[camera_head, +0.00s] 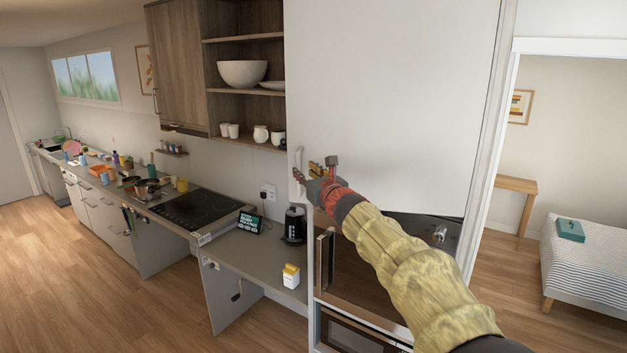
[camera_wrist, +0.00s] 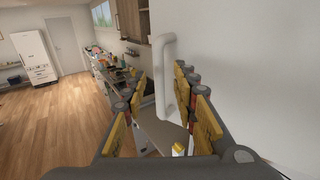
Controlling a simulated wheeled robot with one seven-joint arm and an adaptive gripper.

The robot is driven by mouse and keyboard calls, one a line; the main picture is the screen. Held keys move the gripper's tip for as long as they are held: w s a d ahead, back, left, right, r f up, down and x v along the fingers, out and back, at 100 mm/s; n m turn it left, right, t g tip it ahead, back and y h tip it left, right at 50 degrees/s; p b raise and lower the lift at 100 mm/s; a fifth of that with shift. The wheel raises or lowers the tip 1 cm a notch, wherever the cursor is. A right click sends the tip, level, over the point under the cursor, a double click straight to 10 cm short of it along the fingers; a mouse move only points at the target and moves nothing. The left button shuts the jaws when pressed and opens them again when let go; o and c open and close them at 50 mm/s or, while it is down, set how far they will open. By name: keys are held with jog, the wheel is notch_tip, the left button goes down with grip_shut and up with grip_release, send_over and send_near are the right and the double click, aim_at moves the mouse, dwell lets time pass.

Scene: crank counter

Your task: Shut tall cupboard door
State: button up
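The tall cupboard door (camera_head: 400,90) is a large plain white panel in the head view, above the oven. In the wrist view the door (camera_wrist: 260,70) fills the right side. Its white bar handle (camera_head: 298,165) is upright near the door's lower left edge; it also shows in the wrist view (camera_wrist: 163,75). My gripper (camera_head: 318,170) is at the handle, and in the wrist view the handle appears between the two spread fingers, with a gap on each side. I cannot tell how far the door stands open, or whether a finger touches the handle.
An oven (camera_head: 365,265) with a bar handle is below the door. To the left a counter (camera_head: 240,250) carries a black kettle (camera_head: 295,225), a small yellow-and-white box (camera_head: 291,276) and a hob (camera_head: 198,208). Open shelves (camera_head: 245,90) hold bowls and cups. The wooden floor at left is clear.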

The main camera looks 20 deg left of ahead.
jog(key=shift+v, duration=2.7)
